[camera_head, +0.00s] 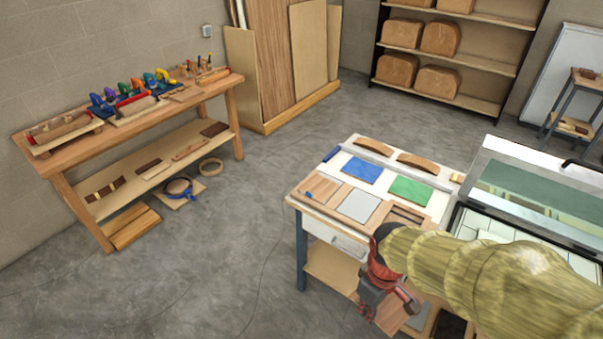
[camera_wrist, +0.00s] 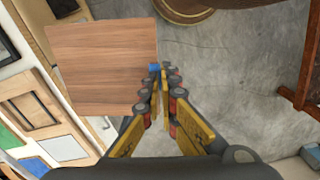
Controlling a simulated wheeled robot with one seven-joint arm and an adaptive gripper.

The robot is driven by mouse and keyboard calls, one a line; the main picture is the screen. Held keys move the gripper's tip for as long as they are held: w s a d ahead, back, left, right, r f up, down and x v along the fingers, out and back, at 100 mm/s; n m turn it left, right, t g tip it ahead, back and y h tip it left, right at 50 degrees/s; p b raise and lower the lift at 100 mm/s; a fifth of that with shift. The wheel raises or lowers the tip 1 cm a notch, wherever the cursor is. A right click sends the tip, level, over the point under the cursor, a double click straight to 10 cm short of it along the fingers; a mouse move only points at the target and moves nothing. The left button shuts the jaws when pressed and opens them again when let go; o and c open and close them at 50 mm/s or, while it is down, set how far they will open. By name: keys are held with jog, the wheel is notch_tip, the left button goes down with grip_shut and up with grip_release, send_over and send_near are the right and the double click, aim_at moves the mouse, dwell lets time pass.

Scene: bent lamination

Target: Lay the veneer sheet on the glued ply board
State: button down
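The veneer sheet (camera_wrist: 100,65) is a brown, wood-grained square in the wrist view. A small blue tab (camera_wrist: 155,68) sits at its right edge, between the nearly closed fingertips of my gripper (camera_wrist: 161,82). The sheet covers part of the bench's front edge in that view. A board with a pale grey top and wooden border (camera_head: 358,206) lies on the bench and looks like the glued ply board. It also shows in the wrist view (camera_wrist: 63,148).
The bench (camera_head: 314,208) also bears a blue panel (camera_head: 362,171), a green panel (camera_head: 411,190) and curved wooden pieces (camera_head: 374,146). A press with a raised glass lid (camera_head: 535,195) stands at the right. A tool bench (camera_head: 60,142) is at the left, with open floor between.

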jog(key=w+m, duration=0.2)
jog(key=w, duration=0.2)
jog(key=w+m, duration=0.2)
jog(key=w, duration=0.2)
jog(key=shift+w+b, duration=0.2)
jog(key=shift+b, duration=0.15)
jog(key=w+d+f+m+b, duration=0.2)
jog(key=w+f+m, duration=0.2)
jog(key=w+f, duration=0.6)
notch_tip(320, 180, down, 5)
jog(key=shift+w+d+r+b, duration=0.1)
jog(key=shift+w+d+b, duration=0.2)
jog(key=shift+w+d, duration=0.1)
jog(key=shift+s+r, duration=0.1)
jog(key=shift+r, duration=0.05)
